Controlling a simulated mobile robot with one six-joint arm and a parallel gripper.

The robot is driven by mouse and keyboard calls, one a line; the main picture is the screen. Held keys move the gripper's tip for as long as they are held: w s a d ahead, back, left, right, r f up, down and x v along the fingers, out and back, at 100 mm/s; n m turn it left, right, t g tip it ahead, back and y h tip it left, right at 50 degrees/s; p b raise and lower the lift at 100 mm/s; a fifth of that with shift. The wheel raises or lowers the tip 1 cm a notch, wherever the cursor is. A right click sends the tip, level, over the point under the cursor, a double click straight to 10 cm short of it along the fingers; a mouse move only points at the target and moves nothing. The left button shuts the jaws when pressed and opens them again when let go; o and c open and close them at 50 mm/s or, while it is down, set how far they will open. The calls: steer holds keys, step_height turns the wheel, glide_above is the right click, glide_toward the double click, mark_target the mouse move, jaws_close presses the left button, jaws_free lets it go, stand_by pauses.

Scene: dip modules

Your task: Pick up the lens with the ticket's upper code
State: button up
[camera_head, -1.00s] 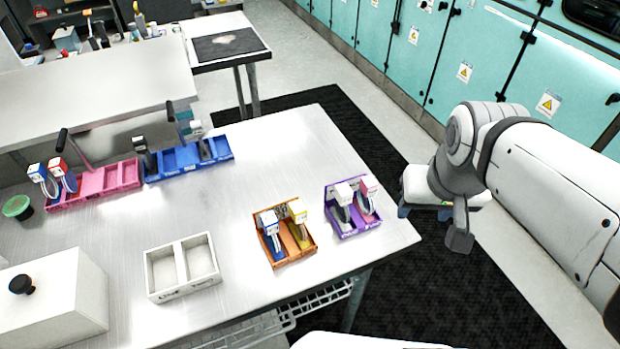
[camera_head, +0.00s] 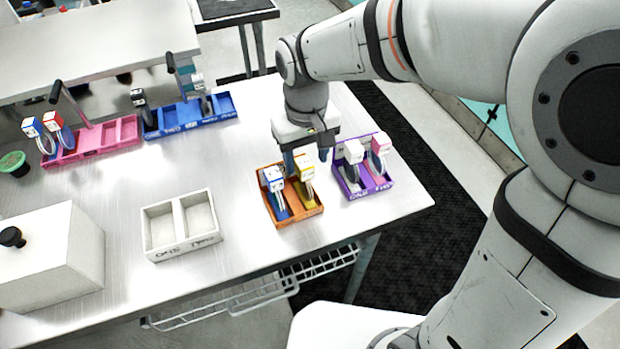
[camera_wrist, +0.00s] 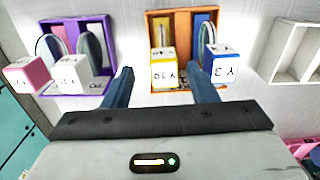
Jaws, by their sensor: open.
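My gripper (camera_head: 307,158) is open and empty above the back of the orange tray (camera_head: 302,214). In the wrist view its blue fingers (camera_wrist: 163,82) stand apart, with a yellow-tagged lens (camera_wrist: 163,68) between their lines and a blue-tagged lens (camera_wrist: 221,62) near the right finger. Both lenses sit in the orange tray; their tag writing is upside down in the wrist view, seemingly Y 10 on yellow and Y 3 on blue. The purple tray (camera_head: 374,188) holds a white-tagged lens (camera_head: 353,152) and a pink-tagged lens (camera_head: 379,146). I cannot make out a ticket.
An empty white two-part tray (camera_head: 182,248) stands left of the orange tray. A pink tray (camera_head: 92,151) with blue- and red-tagged lenses and a blue tray (camera_head: 188,123) stand further back. A white box (camera_head: 50,262) with a black knob is at front left.

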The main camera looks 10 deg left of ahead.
mark_target(304, 180)
steer(key=shift+a+f, duration=0.15)
steer(key=shift+f, duration=0.8)
steer(key=shift+a+f, duration=0.1)
steer(key=shift+f, duration=0.85)
steer(key=shift+c, duration=0.5)
jaws_close()
